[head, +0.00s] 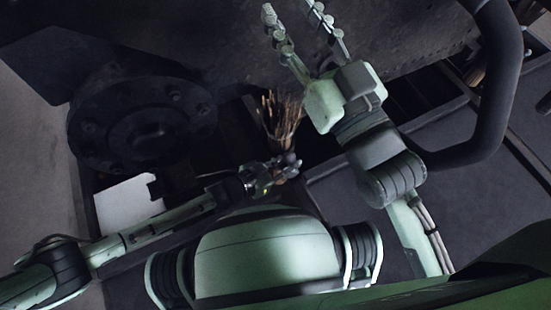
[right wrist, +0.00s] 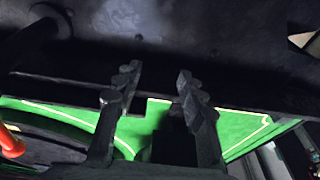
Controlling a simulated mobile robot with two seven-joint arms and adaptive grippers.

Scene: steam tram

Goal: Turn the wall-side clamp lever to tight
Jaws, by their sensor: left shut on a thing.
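My left gripper (head: 272,176) is shut at the base of a bundle of brown twigs (head: 281,118), which looks like a brush and flares upward from it. My right gripper (head: 292,14) is open, its two fingers spread in front of a dark speckled metal surface (head: 220,40). In the right wrist view the same gripper (right wrist: 158,78) is open, with nothing seen between its fingers. I cannot make out the wall-side clamp lever for certain. A red rounded piece (right wrist: 11,141) shows at the lower left of the right wrist view, only partly in frame.
A dark round bolted flange (head: 140,125) is at the left. A thick dark bent pipe (head: 510,90) runs close on the right of my right arm. A white sheet (head: 128,205) lies at lower left. A green panel with a pale line (right wrist: 240,125) is beyond the right fingers.

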